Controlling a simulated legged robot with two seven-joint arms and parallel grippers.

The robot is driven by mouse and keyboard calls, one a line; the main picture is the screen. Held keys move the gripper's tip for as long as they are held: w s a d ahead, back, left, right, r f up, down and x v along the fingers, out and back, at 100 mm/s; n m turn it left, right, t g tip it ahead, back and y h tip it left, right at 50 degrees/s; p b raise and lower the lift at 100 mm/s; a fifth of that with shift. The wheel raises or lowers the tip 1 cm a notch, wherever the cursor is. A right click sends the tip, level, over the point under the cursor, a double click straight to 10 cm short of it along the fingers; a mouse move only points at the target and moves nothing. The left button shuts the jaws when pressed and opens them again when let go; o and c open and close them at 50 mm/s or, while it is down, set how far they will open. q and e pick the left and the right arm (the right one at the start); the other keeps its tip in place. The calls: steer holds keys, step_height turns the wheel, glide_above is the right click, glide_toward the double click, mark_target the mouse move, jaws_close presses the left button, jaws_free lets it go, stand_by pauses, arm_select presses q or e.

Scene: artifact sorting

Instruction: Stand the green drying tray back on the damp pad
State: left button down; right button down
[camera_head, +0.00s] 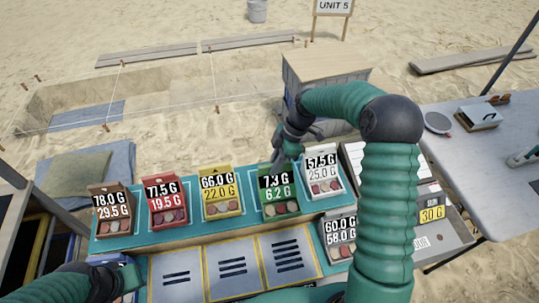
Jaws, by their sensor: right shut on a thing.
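The green drying tray (267,207) carries a label reading 7.3 G over 6.2 G and has several reddish pieces in its lower part. It is upright in the row, between the yellow and white trays, over the teal bench strip (244,224). My right gripper (282,161) is shut on its top edge from behind. I cannot tell whether the tray's base touches the surface. No damp pad can be made out for certain; the tray may cover it. My left arm shows at the lower left, and its gripper (128,277) is too unclear to read.
A brown tray (111,226), red tray (166,219), yellow tray (221,208) and white tray (322,189) stand close along the strip. Another tray (340,250) stands lower right. Striped panels (231,265) lie in front. My right arm hides part of the right side.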

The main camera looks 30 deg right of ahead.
steer(key=w+d+f+p, duration=0.1)
steer(key=w+f+p, duration=0.1)
steer(key=w+f, duration=0.2)
steer(key=shift+w+d, duration=0.25)
steer(key=shift+w, duration=1)
steer(key=c, duration=1.3)
jaws_free()
steer(key=shift+a, duration=0.15)
